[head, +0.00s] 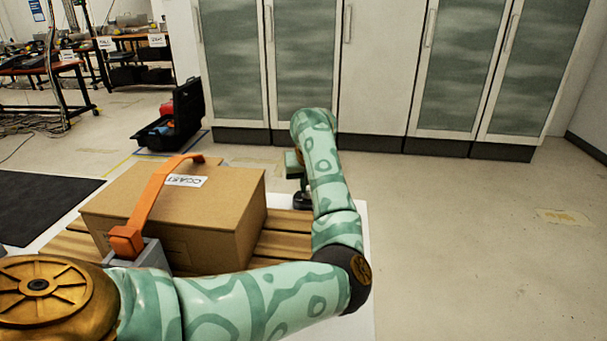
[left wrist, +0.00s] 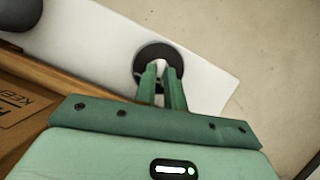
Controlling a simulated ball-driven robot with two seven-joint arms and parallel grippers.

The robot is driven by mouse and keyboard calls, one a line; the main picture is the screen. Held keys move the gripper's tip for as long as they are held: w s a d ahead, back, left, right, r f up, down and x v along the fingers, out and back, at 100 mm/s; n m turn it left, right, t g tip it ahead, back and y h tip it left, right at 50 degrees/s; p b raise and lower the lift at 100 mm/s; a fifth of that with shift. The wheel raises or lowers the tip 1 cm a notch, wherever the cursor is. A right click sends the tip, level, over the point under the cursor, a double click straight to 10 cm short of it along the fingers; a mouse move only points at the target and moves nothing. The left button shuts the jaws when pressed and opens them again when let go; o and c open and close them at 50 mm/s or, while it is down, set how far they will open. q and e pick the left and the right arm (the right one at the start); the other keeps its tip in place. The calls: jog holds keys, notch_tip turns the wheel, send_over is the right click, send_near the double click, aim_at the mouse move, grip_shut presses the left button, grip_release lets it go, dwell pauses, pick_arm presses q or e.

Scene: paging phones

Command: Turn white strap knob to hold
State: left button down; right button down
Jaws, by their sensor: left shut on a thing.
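A dark round base (left wrist: 143,62) sits on a white surface in the left wrist view. A small white knob (left wrist: 160,66) shows at its middle. My left gripper (left wrist: 163,72) has both fingers around the white knob and is shut on it. In the head view, my left gripper (head: 301,188) points down at the dark base (head: 303,203), right of the cardboard box; my arm and gripper hide most of the knob there. The knob's marking or setting cannot be read. My right gripper is not in view.
A cardboard box (head: 200,215) with an orange strap (head: 152,190) over it stands on wooden slats (head: 285,240). A grey block (head: 145,255) holds the strap's near end. An open black case (head: 185,115) lies behind. Tall cabinets (head: 375,75) line the back. Floor at right is clear.

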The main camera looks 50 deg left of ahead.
pick_arm(q)
jog(key=m+p, duration=0.2)
jog(key=m+t+h+p, duration=0.1)
jog(key=m+p, duration=0.1)
jog(key=p, duration=0.1)
jog(key=m+h+p, duration=0.1)
jog(key=m+p, duration=0.2)
jog(key=shift+s+a+r+t, duration=0.25)
jog(key=shift+a+r+t, duration=0.05)
jog(key=shift+r+t, duration=0.1)
jog(key=m+h+p, duration=0.1)
jog(key=m, duration=0.1)
jog(key=shift+a+f+m+p, duration=0.1)
jog(key=shift+f+m+p, duration=0.05)
jog(key=shift+m+p, duration=0.2)
jog(key=shift+a+f+m+h+p, duration=0.1)
jog(key=shift+f+m+h+p, duration=0.1)
jog(key=shift+m+h+p, duration=0.5)
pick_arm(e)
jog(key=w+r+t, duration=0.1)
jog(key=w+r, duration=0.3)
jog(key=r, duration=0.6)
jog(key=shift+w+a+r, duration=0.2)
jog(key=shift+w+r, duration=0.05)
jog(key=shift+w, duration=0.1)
pick_arm(q)
jog(key=shift+m, duration=0.45)
jog(key=c, duration=1.5)
grip_release()
